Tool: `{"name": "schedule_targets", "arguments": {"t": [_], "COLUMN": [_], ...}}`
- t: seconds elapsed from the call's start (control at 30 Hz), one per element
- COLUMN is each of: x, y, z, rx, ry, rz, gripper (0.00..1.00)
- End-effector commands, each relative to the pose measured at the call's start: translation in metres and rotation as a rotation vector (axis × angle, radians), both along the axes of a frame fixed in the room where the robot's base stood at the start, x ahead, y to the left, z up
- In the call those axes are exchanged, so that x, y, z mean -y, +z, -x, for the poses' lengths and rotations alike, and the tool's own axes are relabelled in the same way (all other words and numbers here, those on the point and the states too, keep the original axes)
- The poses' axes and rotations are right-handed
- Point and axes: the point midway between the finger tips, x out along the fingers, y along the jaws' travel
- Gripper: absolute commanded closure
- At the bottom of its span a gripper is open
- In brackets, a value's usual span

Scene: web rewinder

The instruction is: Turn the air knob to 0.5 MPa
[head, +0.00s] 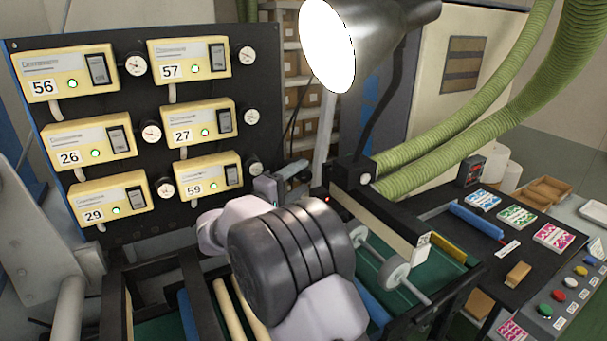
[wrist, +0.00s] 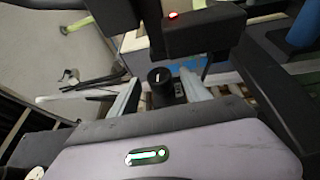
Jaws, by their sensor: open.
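In the wrist view a short black knob (wrist: 160,86) with a white mark on top stands between the two pale fingers of my gripper (wrist: 158,84). The fingers are apart, one on each side of the knob, with some gap visible on the left. I cannot tell whether either finger touches it. A small dark display (wrist: 179,90) sits just right of the knob, and its reading is too small to make out. In the head view my arm fills the middle and I cannot pick out the knob.
A black panel (head: 143,98) with several numbered yellow units and round gauges stands at the left. A lamp (head: 365,40) hangs overhead. Green hoses (head: 450,125) run at the right. A dark housing with a red light (wrist: 205,30) is close above the fingers.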

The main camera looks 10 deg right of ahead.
Motion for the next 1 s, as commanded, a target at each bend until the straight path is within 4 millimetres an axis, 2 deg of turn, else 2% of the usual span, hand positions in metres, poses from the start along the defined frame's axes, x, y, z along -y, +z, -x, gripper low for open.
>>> {"name": "schedule_targets", "arguments": {"t": [0.2,0.47,0.57,0.77,1.0], "x": [0.016,0.018,0.018,0.017,0.017], "y": [0.001,0.001,0.001,0.001,0.004], "z": [-0.014,-0.015,-0.015,-0.015,-0.015], "rx": [0.000,0.001,0.001,0.001,-0.004], "ry": [0.000,0.001,0.001,0.001,0.001], "rz": [0.000,-0.001,-0.001,-0.001,-0.016], "gripper": [0.44,0.44,0.60,0.99,1.00]}}
